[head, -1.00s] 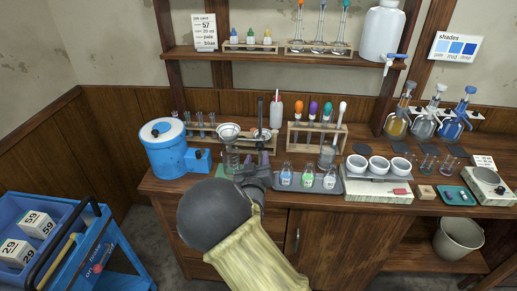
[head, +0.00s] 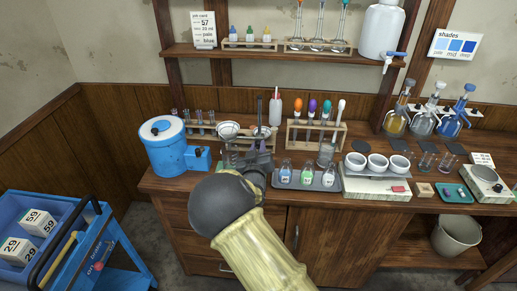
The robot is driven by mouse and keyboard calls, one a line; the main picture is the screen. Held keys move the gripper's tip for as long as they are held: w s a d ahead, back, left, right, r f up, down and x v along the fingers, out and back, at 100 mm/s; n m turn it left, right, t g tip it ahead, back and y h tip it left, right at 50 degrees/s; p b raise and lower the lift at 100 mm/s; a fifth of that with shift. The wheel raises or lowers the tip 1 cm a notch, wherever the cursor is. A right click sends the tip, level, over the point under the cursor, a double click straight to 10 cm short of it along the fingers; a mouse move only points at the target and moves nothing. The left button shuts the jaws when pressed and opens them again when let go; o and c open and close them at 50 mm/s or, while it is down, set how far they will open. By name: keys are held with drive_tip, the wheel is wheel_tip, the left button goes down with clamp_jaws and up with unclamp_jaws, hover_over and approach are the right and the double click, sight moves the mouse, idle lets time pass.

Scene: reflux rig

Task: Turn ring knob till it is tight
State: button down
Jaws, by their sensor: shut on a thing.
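A dark upright rod (head: 260,108) stands at the back of the bench. A white funnel-shaped dish (head: 228,130) is to its left and a pale bowl (head: 263,133) is at its foot. My gripper (head: 257,160) is at the front of this stand, low down, with its jaws shut. My wrist and forearm come up from the front and cover most of the jaws. The ring knob is hidden behind my gripper, so its tightness cannot be seen.
A blue drum (head: 169,150) stands close on the left. A grey tray (head: 325,184) with several small bottles is just right of my gripper. A wooden rack (head: 314,136) with droppers is behind it. A blue cart (head: 70,235) is at lower left.

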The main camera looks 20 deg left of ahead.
drive_tip(key=shift+f+m+b, duration=0.15)
drive_tip(key=shift+m+b, duration=0.45)
drive_tip(key=shift+b, duration=0.2)
drive_tip(key=shift+f+m+b, duration=0.1)
drive_tip(key=shift+m+b, duration=0.4)
drive_tip(key=shift+b, duration=0.4)
drive_tip(key=shift+d+m+b, duration=0.15)
drive_tip(key=shift+m+b, duration=9.85)
drive_tip(key=shift+b, duration=2.4)
drive_tip(key=c, duration=1.3)
unclamp_jaws()
